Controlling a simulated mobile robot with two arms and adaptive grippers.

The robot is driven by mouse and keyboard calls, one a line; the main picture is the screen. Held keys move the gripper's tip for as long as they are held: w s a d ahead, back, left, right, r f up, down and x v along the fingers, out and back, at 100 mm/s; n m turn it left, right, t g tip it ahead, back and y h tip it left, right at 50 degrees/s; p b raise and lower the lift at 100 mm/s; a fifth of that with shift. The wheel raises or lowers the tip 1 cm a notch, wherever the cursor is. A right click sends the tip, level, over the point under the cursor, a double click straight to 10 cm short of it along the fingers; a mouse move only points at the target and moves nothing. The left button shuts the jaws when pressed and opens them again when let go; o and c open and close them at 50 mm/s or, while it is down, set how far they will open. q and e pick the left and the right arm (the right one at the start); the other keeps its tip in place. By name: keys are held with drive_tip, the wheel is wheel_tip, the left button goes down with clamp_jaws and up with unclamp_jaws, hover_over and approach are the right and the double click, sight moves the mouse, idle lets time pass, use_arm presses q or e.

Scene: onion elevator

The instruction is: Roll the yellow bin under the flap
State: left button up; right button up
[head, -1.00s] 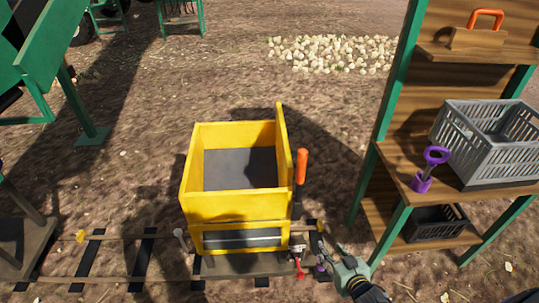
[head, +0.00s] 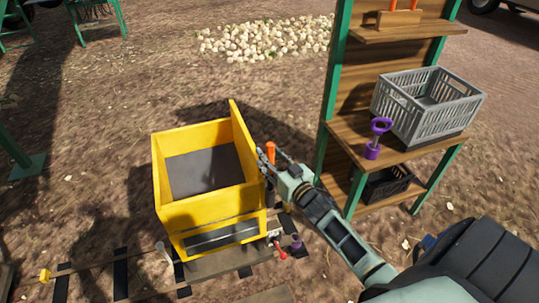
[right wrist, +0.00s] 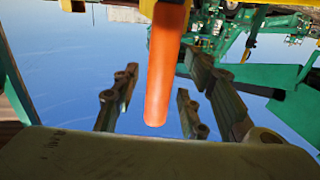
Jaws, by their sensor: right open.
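The yellow bin (head: 217,220) sits upright on a cart on the rails in the head view. It is open-topped with a dark grey inside and a taller right wall. An upright orange handle (head: 270,152) stands at its right side. My right gripper (head: 267,163) is at that handle, beside the bin's right wall. In the right wrist view the orange handle (right wrist: 165,75) shows between the open fingers; I cannot tell whether they touch it. My left gripper is not in view. I cannot make out the flap.
The rails (head: 100,272) run left from the cart. A red lever (head: 281,252) sits low at its right. A wooden shelf (head: 430,152) with green posts stands close on the right, holding a grey crate (head: 425,110) and a purple tool (head: 375,140). Onions (head: 262,38) lie behind.

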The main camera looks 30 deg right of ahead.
drive_tip(key=shift+w, duration=0.25)
clamp_jaws()
idle(0.5)
